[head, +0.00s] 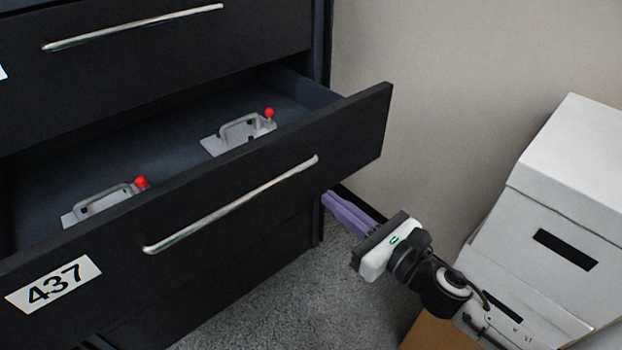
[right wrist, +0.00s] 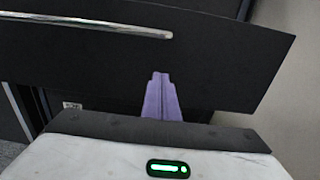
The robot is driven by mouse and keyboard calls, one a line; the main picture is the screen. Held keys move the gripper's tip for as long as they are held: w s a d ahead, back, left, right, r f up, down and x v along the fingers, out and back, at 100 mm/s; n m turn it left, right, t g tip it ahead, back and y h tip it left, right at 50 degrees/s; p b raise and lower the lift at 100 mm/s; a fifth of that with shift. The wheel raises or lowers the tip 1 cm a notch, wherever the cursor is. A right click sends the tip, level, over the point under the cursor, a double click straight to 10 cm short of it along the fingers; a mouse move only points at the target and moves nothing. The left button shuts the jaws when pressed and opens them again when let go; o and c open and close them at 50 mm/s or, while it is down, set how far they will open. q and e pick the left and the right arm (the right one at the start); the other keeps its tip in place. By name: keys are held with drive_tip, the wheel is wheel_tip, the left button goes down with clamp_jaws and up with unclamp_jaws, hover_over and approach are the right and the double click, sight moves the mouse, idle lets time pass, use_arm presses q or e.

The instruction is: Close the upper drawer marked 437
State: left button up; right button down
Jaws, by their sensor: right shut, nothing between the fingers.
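The black drawer marked 437 (head: 355,135) is pulled open in the head view, its white label (head: 54,284) at the lower left of its front. A silver bar handle (head: 232,205) runs across the front, and it also shows in the right wrist view (right wrist: 90,25). My right gripper (head: 328,198) has purple fingers, shut and empty, below and beside the right part of the drawer front. In the right wrist view the fingers (right wrist: 160,78) point toward the dark front; I cannot tell whether they touch it. My left gripper is not in view.
Two grey metal clamps with red tips (head: 238,133) (head: 103,201) lie inside the drawer. Another drawer with a silver handle (head: 130,27) sits above. White boxes (head: 560,190) are stacked at the right. Grey carpet (head: 270,300) is free below.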

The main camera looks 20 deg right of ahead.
sight(300, 175)
drive_tip(key=p+x, duration=0.1)
drive_tip(key=x, duration=0.5)
drive_tip(key=shift+r, duration=0.1)
drive_tip(key=shift+x, duration=0.8)
drive_tip(key=shift+w, duration=0.1)
